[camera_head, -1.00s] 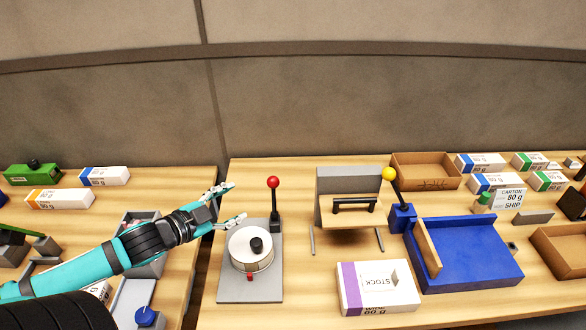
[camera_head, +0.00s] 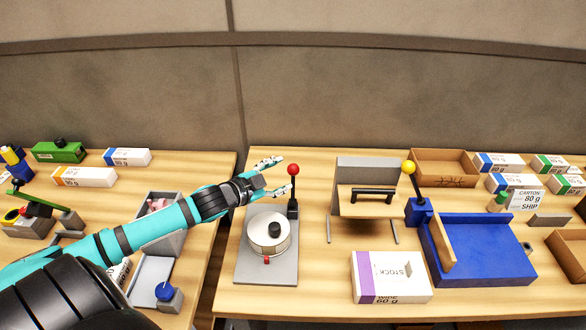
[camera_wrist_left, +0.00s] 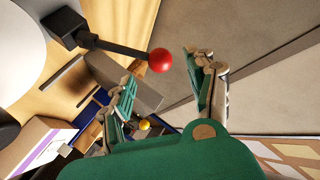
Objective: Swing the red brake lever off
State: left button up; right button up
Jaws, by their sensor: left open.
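The brake lever (camera_head: 292,190) stands upright at the back right of the grey base plate (camera_head: 281,272), with a red ball knob (camera_head: 293,169) on a dark rod. A round grey-white drum with a black knob (camera_head: 274,229) sits on the same plate. My left gripper (camera_head: 277,174) is open just left of the red knob. In the left wrist view the red knob (camera_wrist_left: 160,60) lies in front of the gap between the two fingers (camera_wrist_left: 165,85), closer to the left finger, and no contact is clear. My right gripper is not in view.
Right of the lever stand a grey press with a black handle (camera_head: 372,196), a yellow-knobbed lever (camera_head: 408,168) on a blue fixture (camera_head: 485,250), and a purple-striped stock ream (camera_head: 391,277). A gap separates this table from the left one.

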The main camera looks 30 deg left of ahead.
aim_at(290, 170)
pick_arm(q)
jog(key=x, duration=0.5)
jog(key=shift+r+p, duration=0.2)
jog(key=shift+p, duration=0.15)
jog(key=shift+w+f, duration=0.15)
jog(key=shift+w, duration=0.2)
jog(key=shift+w+d+f, duration=0.1)
jog(key=shift+w+f, duration=0.1)
jog(key=shift+w, duration=0.15)
jog(key=c, duration=1.1)
grip_shut()
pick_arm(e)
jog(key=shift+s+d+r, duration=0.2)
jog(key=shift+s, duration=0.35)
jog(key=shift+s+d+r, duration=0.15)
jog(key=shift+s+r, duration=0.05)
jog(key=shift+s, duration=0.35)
